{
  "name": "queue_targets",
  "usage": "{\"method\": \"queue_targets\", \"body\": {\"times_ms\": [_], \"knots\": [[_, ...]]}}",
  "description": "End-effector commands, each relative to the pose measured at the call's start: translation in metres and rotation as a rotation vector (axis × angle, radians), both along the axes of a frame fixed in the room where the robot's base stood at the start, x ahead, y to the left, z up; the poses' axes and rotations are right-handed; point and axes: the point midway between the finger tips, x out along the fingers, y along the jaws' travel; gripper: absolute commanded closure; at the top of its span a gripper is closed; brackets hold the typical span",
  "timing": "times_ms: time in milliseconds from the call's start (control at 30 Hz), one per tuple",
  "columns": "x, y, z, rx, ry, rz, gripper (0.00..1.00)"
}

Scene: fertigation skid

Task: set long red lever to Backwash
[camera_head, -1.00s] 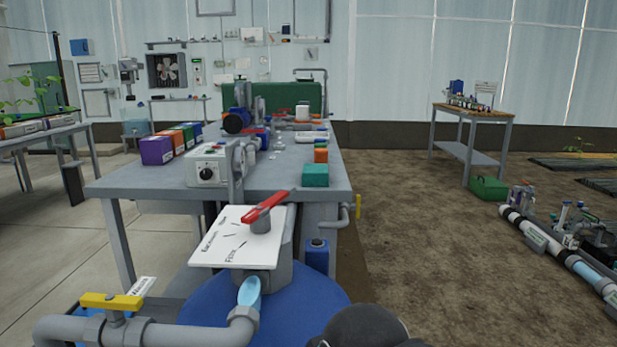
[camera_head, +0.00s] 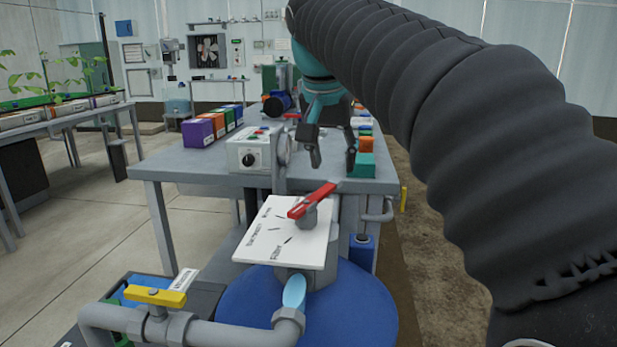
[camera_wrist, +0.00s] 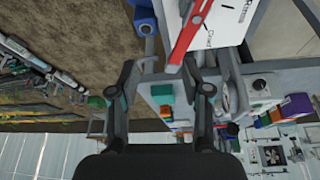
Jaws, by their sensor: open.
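The long red lever (camera_head: 312,200) sits on a grey hub on a tilted white label plate (camera_head: 290,232) above a blue tank. Its free end points up and right, past the plate's edge. The print on the plate is small; one word at its lower left reads like Filter. In the wrist view the red lever (camera_wrist: 187,32) lies over the plate (camera_wrist: 228,20), where Rinse and Closed can be read. My gripper (camera_head: 334,160) is open and empty, beyond and above the lever, fingers pointing down. In the wrist view my gripper (camera_wrist: 160,70) has its fingers apart, with the lever's end near the right fingertip.
A yellow-handled valve (camera_head: 155,296) on a grey pipe stands at front left. A grey bench (camera_head: 200,168) behind the plate carries a control box (camera_head: 255,150), coloured boxes and a teal block (camera_head: 362,165). My arm covers the right side of the head view.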

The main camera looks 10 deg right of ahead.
Motion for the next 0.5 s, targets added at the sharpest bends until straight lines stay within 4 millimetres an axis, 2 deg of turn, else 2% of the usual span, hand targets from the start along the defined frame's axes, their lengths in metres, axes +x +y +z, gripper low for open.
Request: {"method": "queue_targets", "body": {"times_ms": [33,200,400,500], "knots": [[0.014,0.005,0.011,-0.001,0.0,-0.033,0.52],[0.039,0.014,0.034,0.003,-0.002,-0.147,0.52],[0.051,0.02,0.046,0.006,-0.005,-0.221,0.52],[0.053,0.02,0.044,0.007,-0.006,-0.231,0.52]]}}
